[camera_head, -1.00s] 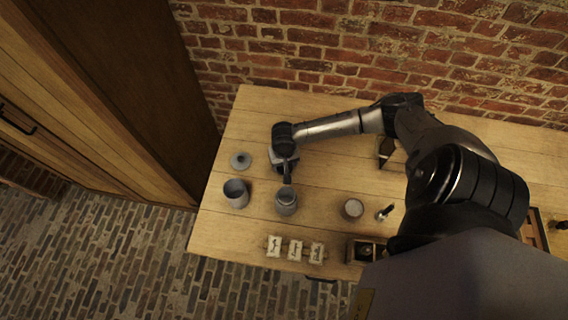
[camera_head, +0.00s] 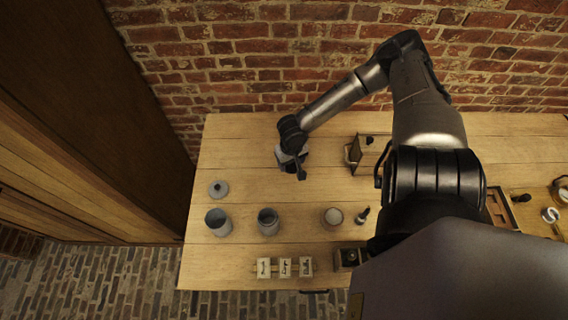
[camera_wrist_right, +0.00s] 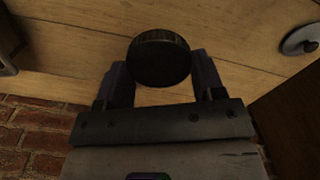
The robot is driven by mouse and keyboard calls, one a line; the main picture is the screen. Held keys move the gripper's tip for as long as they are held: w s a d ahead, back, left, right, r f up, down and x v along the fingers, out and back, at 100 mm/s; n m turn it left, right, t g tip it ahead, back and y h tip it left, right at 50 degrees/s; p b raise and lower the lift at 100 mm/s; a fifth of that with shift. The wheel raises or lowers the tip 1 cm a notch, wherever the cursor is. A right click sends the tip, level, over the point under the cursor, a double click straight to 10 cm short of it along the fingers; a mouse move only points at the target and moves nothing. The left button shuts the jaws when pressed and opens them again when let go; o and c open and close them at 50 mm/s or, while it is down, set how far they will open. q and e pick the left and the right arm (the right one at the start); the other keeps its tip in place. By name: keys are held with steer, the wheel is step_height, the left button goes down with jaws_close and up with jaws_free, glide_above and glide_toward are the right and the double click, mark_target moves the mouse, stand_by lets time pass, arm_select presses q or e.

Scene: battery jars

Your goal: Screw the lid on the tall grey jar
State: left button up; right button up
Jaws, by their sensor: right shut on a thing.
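My right gripper (camera_head: 299,172) hangs above the table behind the jars. In the right wrist view its two fingers (camera_wrist_right: 160,78) are shut on a dark round lid (camera_wrist_right: 159,58) with a ridged edge. Two grey jars stand upright on the table, a wider one (camera_head: 218,224) at left and a narrower one (camera_head: 268,223) to its right. Both show dark open mouths. I cannot tell for sure which is the taller. The held lid is apart from both jars. My left gripper is not in view.
A grey knobbed lid (camera_head: 218,189) lies behind the left jar. A pale-topped round container (camera_head: 333,217) and a small dark-handled tool (camera_head: 362,216) stand to the right. A wooden holder (camera_head: 366,154) stands at back right.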

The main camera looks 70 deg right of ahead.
steer(key=shift+r, duration=0.1)
stand_by(0.5)
steer(key=w+a+r+n, duration=0.2)
steer(key=w+a+r, duration=0.3)
steer(key=w+a, duration=0.35)
steer(key=w+a+r+n, duration=0.2)
steer(key=w+a+r, duration=0.45)
steer(key=a, duration=0.25)
steer(key=w+a+r+n, duration=0.2)
steer(key=a+r, duration=0.3)
steer(key=r, duration=0.3)
steer(key=w+a+r+n, duration=0.3)
steer(key=w+a+r, duration=0.1)
steer(key=r, duration=0.5)
steer(key=shift+w+a+r, duration=0.2)
steer(key=shift+w+a, duration=0.2)
steer(key=shift+a, duration=0.5)
